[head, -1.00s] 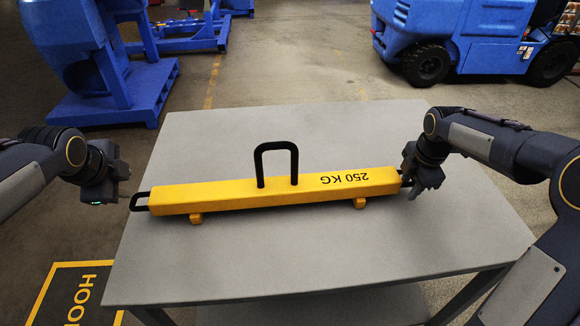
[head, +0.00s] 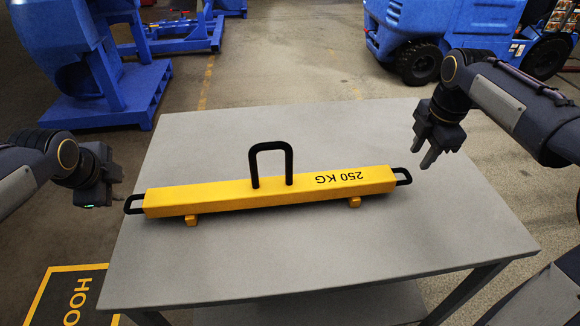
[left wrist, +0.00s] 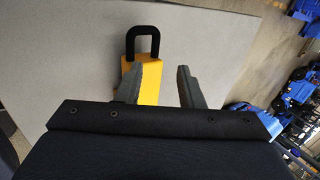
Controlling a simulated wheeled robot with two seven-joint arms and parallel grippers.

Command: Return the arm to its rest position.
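The yellow counterweight bar (head: 270,196) lies level on the grey table (head: 330,250). It has a black handle at each end, a tall black loop (head: 270,148) on top and the marking "250 KG". My left gripper (head: 117,174) is beside the bar's left end, apart from the handle. In the left wrist view its fingers are open (left wrist: 158,85), with the yellow bar (left wrist: 149,88) and black end handle (left wrist: 142,40) beyond them. My right gripper (head: 419,154) is open and empty, above the table's right part, clear of the right handle (head: 404,176).
A blue forklift (head: 420,30) stands behind the table at right. Blue machinery (head: 75,60) stands on a blue pallet at the back left. A floor marking (head: 70,295) lies at the lower left. The table surface around the bar is clear.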

